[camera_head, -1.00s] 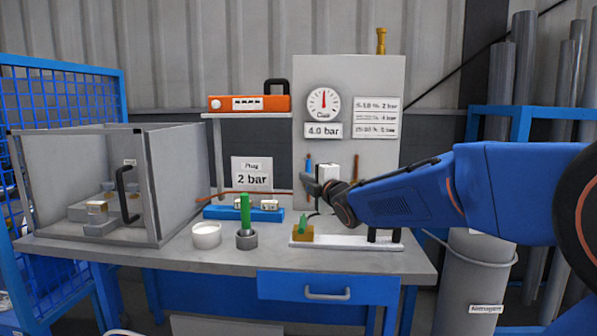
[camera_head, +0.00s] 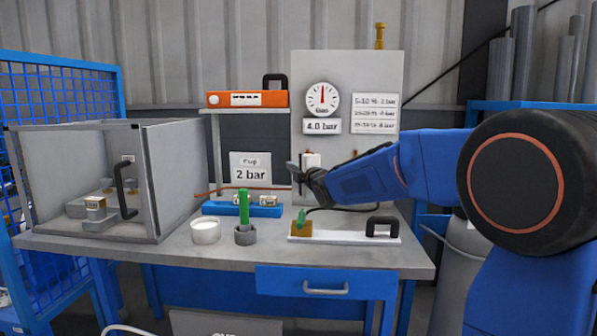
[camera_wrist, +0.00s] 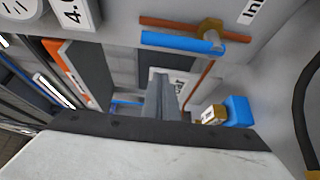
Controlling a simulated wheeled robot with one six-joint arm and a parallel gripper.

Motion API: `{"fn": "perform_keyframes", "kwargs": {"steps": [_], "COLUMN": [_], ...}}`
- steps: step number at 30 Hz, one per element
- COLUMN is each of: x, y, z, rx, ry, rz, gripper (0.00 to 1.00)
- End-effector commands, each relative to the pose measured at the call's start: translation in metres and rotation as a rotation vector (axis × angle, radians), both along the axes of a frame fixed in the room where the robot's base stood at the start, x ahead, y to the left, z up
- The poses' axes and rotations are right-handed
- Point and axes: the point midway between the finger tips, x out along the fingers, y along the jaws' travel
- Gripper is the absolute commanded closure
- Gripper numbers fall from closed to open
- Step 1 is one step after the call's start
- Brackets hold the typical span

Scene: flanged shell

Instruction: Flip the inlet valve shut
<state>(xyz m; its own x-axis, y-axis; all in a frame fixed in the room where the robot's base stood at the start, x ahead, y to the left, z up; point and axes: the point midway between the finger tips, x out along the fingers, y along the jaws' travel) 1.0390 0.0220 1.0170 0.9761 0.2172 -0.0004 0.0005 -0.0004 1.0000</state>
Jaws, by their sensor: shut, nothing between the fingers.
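In the wrist view, a blue lever (camera_wrist: 185,41) sits on a brass valve body (camera_wrist: 210,30) on a copper pipe (camera_wrist: 165,24). The lever lies along the pipe, roughly parallel to it. A partly cut-off label beginning "Inl" (camera_wrist: 252,10) is beside it. My gripper (camera_wrist: 162,88) is shut and empty, its fingers apart from the lever in this view. In the head view my gripper (camera_head: 293,170) is in front of the lower part of the grey panel (camera_head: 345,75). The blue lever is hidden or unclear there.
A gauge (camera_head: 322,100) and a "4.0 bar" sign (camera_head: 322,126) are on the panel. The bench below holds a white plate with a black handle (camera_head: 384,227), a green rod in a grey cup (camera_head: 245,212), a white dish (camera_head: 205,231) and a grey enclosure (camera_head: 175,180).

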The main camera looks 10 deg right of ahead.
Motion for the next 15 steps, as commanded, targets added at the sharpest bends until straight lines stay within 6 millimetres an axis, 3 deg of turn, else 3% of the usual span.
{"fn": "perform_keyframes", "kwargs": {"steps": [2, 7, 15], "x": [0.011, 0.006, 0.004], "y": [0.001, -0.025, -0.038], "z": [-0.001, 0.000, 0.000], "rx": [0.000, -0.002, -0.001], "ry": [0.001, -0.001, 0.000], "rz": [0.000, -0.003, -0.001], "gripper": [1.00, 1.00, 1.00]}}
